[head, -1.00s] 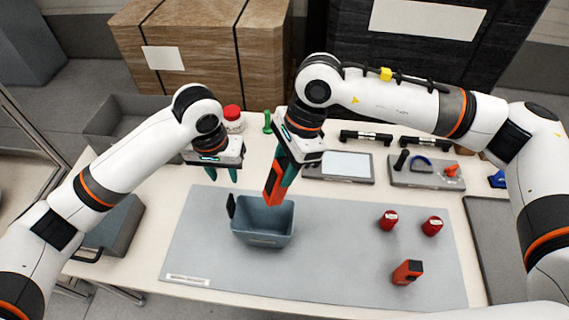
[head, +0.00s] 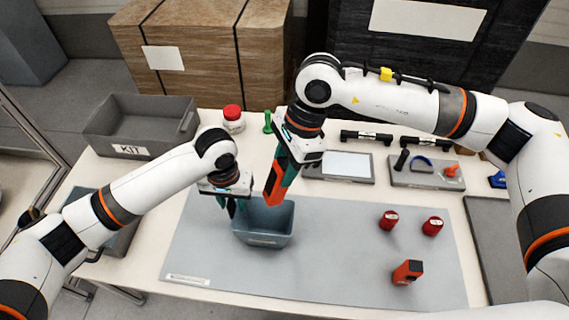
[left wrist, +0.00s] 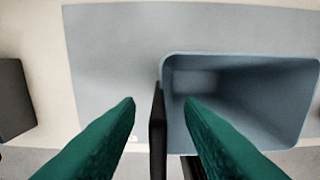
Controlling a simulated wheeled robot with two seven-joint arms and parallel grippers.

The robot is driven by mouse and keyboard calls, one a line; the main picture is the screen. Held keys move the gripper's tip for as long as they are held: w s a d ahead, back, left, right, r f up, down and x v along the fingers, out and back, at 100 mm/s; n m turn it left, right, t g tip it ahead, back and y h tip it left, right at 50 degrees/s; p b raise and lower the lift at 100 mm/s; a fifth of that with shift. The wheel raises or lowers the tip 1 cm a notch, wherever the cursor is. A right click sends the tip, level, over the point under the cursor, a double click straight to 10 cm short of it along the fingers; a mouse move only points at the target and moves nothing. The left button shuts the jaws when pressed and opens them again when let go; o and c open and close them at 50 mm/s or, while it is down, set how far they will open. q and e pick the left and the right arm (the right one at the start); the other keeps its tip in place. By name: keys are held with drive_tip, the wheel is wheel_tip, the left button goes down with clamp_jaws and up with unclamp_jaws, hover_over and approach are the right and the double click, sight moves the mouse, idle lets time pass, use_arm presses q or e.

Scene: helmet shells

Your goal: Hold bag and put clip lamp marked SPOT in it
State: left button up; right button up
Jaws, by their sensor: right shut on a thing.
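The bag (head: 264,240) is a blue-grey open-topped container on the grey mat, with a black upright tab on its left side. In the left wrist view, the bag (left wrist: 240,66) opens at the right and the black tab (left wrist: 157,130) stands between my left fingers. My left gripper (head: 232,208) is open around the tab, with gaps on both sides. My right gripper (head: 285,172) is shut on an orange-red clip lamp (head: 273,190), held tilted above the bag's back rim. No SPOT marking is readable on it.
Two red cans (head: 389,219) and an orange-black block (head: 407,271) stand on the mat's right side. A grey KIT bin (head: 128,150) is at the back left, near a red-lidded jar (head: 232,122). A tool tray (head: 425,171) lies at the back right.

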sight(234, 209)
use_arm(q)
drive_tip(key=shift+f, duration=1.6)
clamp_jaws()
use_arm(e)
drive_tip(key=m+t, duration=0.1)
drive_tip(key=m, duration=0.5)
drive_tip(key=shift+t, duration=0.4)
drive_tip(key=shift+a, duration=0.1)
drive_tip(key=shift+s+a, duration=0.25)
drive_tip(key=shift+a, duration=0.35)
drive_tip(key=shift+s+a, duration=0.25)
drive_tip(key=shift+a, duration=0.35)
